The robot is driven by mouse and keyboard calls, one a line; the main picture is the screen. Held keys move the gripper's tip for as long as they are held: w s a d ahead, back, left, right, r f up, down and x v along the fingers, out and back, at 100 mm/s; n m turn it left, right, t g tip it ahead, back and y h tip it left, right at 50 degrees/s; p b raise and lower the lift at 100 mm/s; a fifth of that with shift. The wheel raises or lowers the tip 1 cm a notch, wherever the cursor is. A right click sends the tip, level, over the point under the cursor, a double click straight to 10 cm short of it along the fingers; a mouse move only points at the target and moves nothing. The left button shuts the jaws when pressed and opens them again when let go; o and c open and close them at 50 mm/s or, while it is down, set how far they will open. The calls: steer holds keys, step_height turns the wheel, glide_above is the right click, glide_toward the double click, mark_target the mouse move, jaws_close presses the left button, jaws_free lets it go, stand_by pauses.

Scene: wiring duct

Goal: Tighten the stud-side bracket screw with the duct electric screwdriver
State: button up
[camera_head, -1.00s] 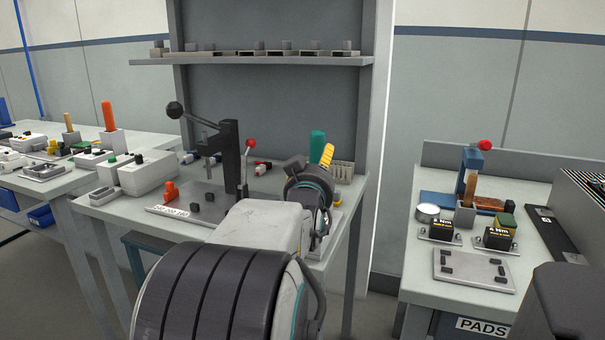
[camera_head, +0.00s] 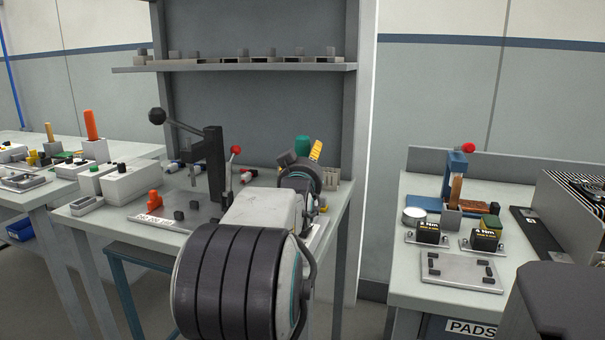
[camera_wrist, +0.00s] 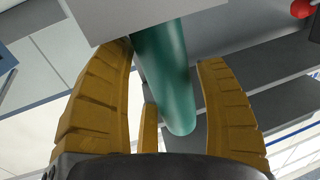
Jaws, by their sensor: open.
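A teal-green cylindrical handle stands upright at the back right of the middle bench in the head view (camera_head: 302,144). It also shows large in the wrist view (camera_wrist: 163,75). I cannot tell for sure that it is the duct electric screwdriver. My gripper (camera_wrist: 168,55) has its ochre fingers apart, one on each side of the green handle, with gaps visible between. In the head view a ridged yellow finger (camera_head: 316,150) shows right beside the handle; my arm hides the handle's lower part. I cannot make out the stud-side bracket screw.
A lever press (camera_head: 215,170) on a grey plate stands left of my arm. A shelf (camera_head: 235,67) crosses above the bench. The right bench holds two dark torque-labelled blocks (camera_head: 428,233) and a plate (camera_head: 461,271). A floor gap separates the benches.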

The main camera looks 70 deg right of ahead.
steer(key=shift+o, duration=0.2)
steer(key=shift+r, duration=0.1)
steer(key=c, duration=1.1)
steer(key=shift+r, duration=0.1)
step_height(320, 180, up, 18)
steer(key=p, duration=0.6)
steer(key=shift+p, duration=0.3)
